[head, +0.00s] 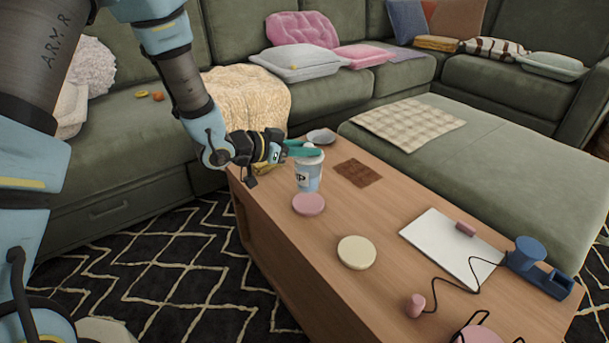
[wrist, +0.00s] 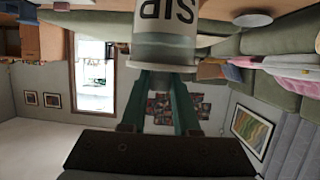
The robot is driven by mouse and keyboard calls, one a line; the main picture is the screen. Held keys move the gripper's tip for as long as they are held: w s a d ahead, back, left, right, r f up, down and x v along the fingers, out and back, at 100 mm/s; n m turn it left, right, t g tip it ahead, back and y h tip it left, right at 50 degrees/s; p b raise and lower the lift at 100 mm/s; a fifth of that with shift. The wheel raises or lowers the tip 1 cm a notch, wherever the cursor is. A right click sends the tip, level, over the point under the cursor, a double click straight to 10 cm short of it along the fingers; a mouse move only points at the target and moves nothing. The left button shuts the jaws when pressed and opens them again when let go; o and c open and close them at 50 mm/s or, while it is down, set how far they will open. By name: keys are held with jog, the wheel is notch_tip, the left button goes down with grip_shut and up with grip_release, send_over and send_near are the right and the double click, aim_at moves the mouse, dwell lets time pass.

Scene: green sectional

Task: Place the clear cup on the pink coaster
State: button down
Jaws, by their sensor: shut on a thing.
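The clear cup (head: 308,176) is pale, with dark lettering and a bluish band, and looks upright in the head view. My gripper (head: 310,150) reaches it from the left, its green fingers shut around the cup near its top. In the wrist view the cup (wrist: 165,22) sits between the fingertips, its lettering partly cut off by the picture edge.
The green sofa (head: 350,90) surrounds the table's far side.

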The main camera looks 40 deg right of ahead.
aim_at(298, 165)
jog(key=shift+d+f+b, duration=0.1)
jog(key=shift+f+b, duration=0.35)
jog(key=shift+f, duration=2.05)
jog(key=shift+f, duration=0.15)
jog(key=c, duration=0.7)
grip_release()
jog(key=shift+o, duration=0.2)
